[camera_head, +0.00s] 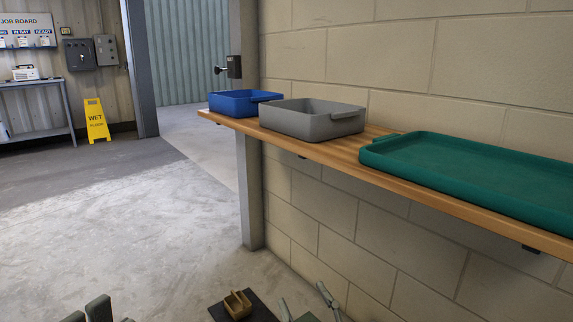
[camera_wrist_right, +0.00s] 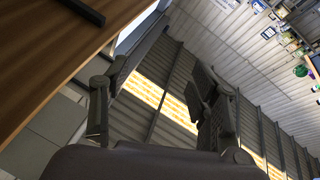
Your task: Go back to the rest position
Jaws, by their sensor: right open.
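My right gripper (camera_head: 306,300) shows at the bottom edge of the head view, low in front of the wall and below the wooden shelf. In the right wrist view, the same gripper (camera_wrist_right: 158,98) has its two fingers spread wide with nothing between them. Parts of my left gripper (camera_head: 97,312) show at the bottom left of the head view, mostly cut off, so its jaw state is unclear. Neither gripper touches anything that I can see.
A wooden shelf (camera_head: 345,152) runs along the block wall, carrying a blue bin (camera_head: 236,103), a grey bin (camera_head: 310,122) and a green tray (camera_head: 480,170). A yellow wet-floor sign (camera_head: 96,121) stands far left near a bench (camera_head: 38,83).

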